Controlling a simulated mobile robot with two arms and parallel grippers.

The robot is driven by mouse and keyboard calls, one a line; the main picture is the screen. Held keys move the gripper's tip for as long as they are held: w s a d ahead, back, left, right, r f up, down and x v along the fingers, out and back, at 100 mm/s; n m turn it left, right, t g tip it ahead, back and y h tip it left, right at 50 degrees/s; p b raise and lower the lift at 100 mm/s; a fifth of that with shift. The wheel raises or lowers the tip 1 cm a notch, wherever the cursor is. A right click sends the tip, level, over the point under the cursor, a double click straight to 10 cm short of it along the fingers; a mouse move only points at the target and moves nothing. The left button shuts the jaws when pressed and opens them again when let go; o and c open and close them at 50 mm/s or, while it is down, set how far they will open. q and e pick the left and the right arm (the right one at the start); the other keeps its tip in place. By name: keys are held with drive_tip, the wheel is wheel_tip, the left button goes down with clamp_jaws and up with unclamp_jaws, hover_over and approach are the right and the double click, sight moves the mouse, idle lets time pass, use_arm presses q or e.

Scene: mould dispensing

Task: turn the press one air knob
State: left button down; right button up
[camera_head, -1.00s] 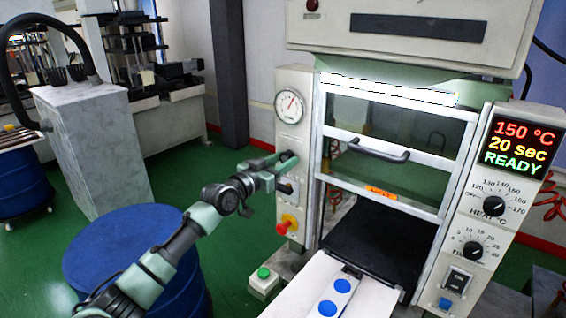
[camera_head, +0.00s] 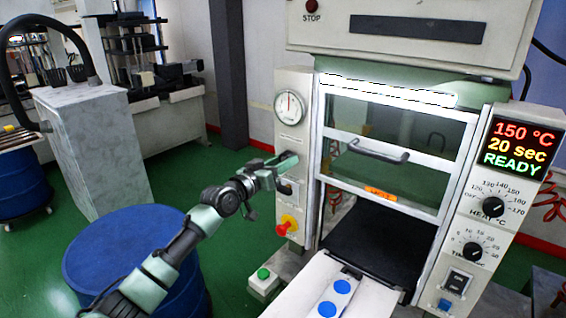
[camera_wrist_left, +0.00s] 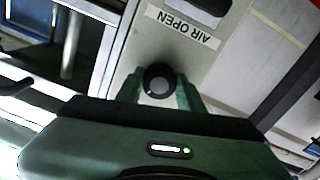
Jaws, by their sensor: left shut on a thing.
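The air knob (camera_wrist_left: 158,82) is a small round dark knob on the press's pale panel, seen end-on in the left wrist view. My left gripper (camera_head: 284,164) is shut on it, with a green finger on each side of the knob. In the head view the gripper mostly hides the knob. An "AIR OPEN" label (camera_wrist_left: 183,27) shows upside down beside the knob in the wrist view. The round pressure gauge (camera_head: 289,107) above has its needle pointing about straight up. My right gripper is not in view.
A green button box (camera_head: 264,280) is lower down. The press door (camera_head: 385,155) with its handle is to the right. A blue drum (camera_head: 120,245) stands below my left arm.

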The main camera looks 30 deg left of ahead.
use_arm(q)
drive_tip(key=c, duration=0.9)
unclamp_jaws()
drive_tip(key=s+b, duration=0.2)
drive_tip(key=s, duration=0.5)
drive_tip(key=shift+s+a, duration=0.35)
drive_tip(key=shift+a, duration=0.05)
drive_tip(key=shift+f, duration=0.15)
